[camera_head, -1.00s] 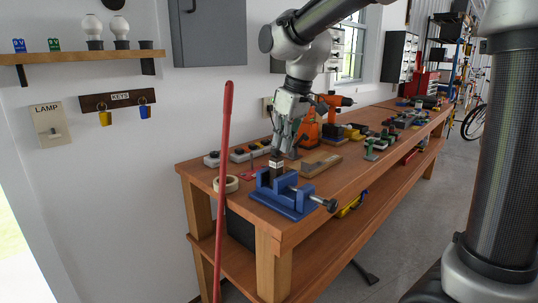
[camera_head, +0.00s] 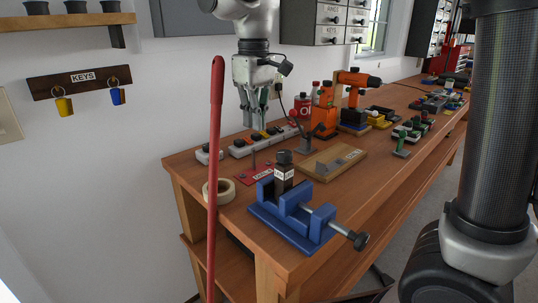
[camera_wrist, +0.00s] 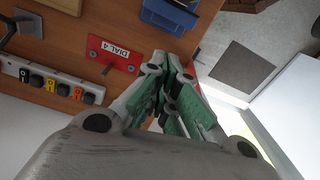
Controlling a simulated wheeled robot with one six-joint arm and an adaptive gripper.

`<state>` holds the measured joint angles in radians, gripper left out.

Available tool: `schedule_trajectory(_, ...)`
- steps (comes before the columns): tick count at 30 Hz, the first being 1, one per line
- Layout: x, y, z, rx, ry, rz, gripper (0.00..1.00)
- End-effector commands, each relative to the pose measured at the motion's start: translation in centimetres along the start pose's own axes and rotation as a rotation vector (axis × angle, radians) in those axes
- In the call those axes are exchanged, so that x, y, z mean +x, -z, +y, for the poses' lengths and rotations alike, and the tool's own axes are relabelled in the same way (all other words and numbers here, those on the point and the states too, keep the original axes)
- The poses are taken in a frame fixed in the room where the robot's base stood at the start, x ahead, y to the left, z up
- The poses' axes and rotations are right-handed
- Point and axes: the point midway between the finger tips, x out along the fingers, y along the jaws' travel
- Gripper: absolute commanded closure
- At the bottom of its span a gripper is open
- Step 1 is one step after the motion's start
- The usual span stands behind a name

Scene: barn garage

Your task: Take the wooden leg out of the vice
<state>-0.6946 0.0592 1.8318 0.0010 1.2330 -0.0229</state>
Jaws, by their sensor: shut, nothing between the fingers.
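The wooden leg (camera_head: 284,174) is a short dark upright piece with a small white label. It stands in the blue vice (camera_head: 312,228) at the near end of the workbench. Its lower end is hidden between the jaws. My gripper (camera_head: 255,120) points down above the back of the bench, behind and to the left of the leg, higher than it and apart from it. In the wrist view my gripper (camera_wrist: 178,90) has its green-padded fingers together with nothing held. Part of the blue vice (camera_wrist: 170,14) shows at the top there.
A red pole (camera_head: 214,170) stands upright in front of the bench, left of the vice. A tape roll (camera_head: 219,192), a red dial plate (camera_head: 256,173), a power strip (camera_head: 262,140), a wooden board (camera_head: 333,160) and an orange drill (camera_head: 358,80) lie around. A wall rises behind the bench.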

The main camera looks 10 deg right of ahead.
Motion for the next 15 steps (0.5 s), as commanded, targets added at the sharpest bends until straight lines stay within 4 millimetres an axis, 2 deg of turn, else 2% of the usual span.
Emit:
schedule_trajectory(5,0.2,-0.5,0.0,0.032,-0.001,-0.019,1.0)
schedule_trajectory(8,0.9,-0.5,0.0,0.036,-0.001,-0.021,1.0)
schedule_trajectory(11,2.4,-0.6,0.0,0.035,-0.001,-0.022,1.0)
schedule_trajectory(15,5.4,-0.6,0.0,0.035,-0.001,-0.023,1.0)
